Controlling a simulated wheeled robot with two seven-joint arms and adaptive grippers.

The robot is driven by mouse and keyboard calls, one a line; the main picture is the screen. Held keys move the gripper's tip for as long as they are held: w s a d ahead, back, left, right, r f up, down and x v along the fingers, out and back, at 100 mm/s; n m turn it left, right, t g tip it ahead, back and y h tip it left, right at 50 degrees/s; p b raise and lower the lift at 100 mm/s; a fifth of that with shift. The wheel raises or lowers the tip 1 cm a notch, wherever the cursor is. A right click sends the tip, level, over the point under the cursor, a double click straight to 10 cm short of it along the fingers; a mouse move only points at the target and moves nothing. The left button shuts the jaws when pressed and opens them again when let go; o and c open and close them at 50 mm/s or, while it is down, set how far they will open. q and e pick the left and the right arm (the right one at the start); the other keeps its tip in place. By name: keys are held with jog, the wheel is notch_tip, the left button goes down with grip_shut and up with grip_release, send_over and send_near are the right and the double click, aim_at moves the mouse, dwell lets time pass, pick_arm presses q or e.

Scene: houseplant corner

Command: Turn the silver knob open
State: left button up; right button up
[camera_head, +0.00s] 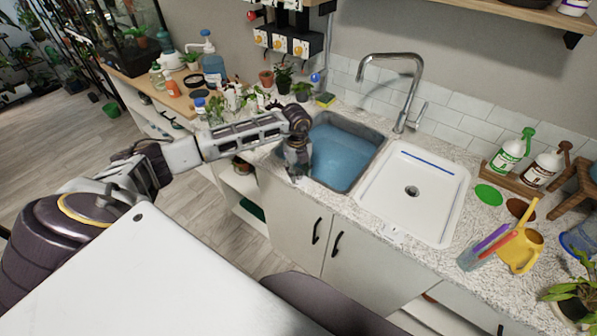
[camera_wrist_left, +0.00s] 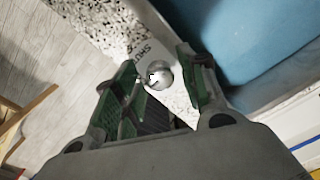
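The silver knob (camera_wrist_left: 159,75) is a small shiny ball on a pale plate with dark lettering, on the speckled counter. It shows in the left wrist view between the green-padded fingers of my left gripper (camera_wrist_left: 156,85). The fingers are open, one on each side of the knob; I cannot tell whether either touches it. In the head view my left gripper (camera_head: 298,158) points down at the counter's front edge, left of the blue basin, and hides the knob. My right gripper is not in view.
The sink has a blue basin (camera_head: 345,150) and a white basin (camera_head: 410,165), with a tall silver faucet (camera_head: 412,80) behind. Pots and bottles stand left of it. Spray bottles (camera_head: 512,152) and a yellow watering can (camera_head: 522,247) stand at the right. Cabinet doors (camera_head: 340,255) are below.

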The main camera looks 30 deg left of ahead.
aim_at(298, 173)
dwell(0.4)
pick_arm(q)
notch_tip(298, 173, up, 12)
jog(key=shift+s, duration=0.2)
dwell(0.5)
jog(key=shift+f, duration=0.1)
dwell(0.4)
